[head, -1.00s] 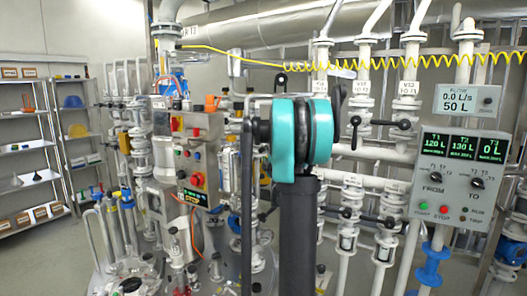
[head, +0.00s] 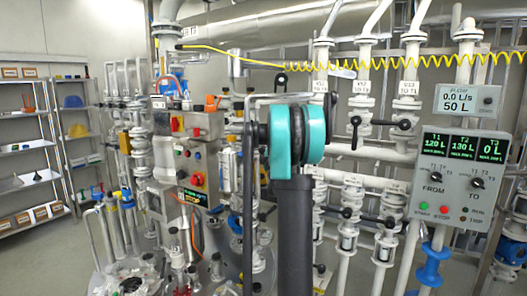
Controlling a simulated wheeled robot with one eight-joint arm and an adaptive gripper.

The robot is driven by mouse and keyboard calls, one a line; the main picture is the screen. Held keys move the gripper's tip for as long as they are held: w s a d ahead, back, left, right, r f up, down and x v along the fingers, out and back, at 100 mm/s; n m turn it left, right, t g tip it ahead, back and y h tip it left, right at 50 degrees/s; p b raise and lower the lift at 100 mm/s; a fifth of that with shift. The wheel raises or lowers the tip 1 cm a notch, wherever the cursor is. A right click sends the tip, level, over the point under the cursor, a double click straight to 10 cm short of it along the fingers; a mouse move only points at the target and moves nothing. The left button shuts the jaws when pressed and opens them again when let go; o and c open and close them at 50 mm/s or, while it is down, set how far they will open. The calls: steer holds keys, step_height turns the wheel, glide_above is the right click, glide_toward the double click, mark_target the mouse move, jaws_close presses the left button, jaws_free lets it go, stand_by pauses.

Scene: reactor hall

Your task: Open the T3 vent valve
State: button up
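Several vertical pipes carry flanged valves with small tags. The tag on the right pipe (head: 408,88) seems to read V13, with a blurred second line; I cannot confirm which valve is the T3 vent. The valve under it has a black lever (head: 402,124) that lies roughly level, across the pipe. The valve on the middle pipe has a black lever (head: 355,132) that hangs down, along the pipe. The left pipe's valve is largely hidden by my arm, whose teal joint stands mid-picture. My gripper does not show; it seems hidden behind the arm.
A control panel (head: 460,178) at right shows T1 120 L, T2 130 L, T3 0 L. A flow display (head: 467,101) above it reads 0.0 L/s, 50 L. A yellow coiled hose (head: 420,62) crosses above the valves. A lower valve row and reactor equipment crowd the space; shelves (head: 30,150) stand left.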

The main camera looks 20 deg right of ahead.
jaws_close()
steer(key=shift+f, duration=0.2)
steer(key=w+d+f+n+y, duration=0.2)
steer(key=f+n+y, duration=0.1)
steer(key=n+y, duration=0.4)
steer(key=w+d+f+n+g+y, duration=0.1)
steer(key=d+f+n+y, duration=0.2)
steer(key=n+y, duration=0.5)
steer(key=w+d+f+n+y, duration=0.2)
steer(key=n+y, duration=0.6)
steer(key=n, duration=0.7)
steer(key=shift+w+d+f+n+g, duration=0.2)
steer(key=shift+w+f+n+g, duration=0.1)
steer(key=shift+w+f+n, duration=0.1)
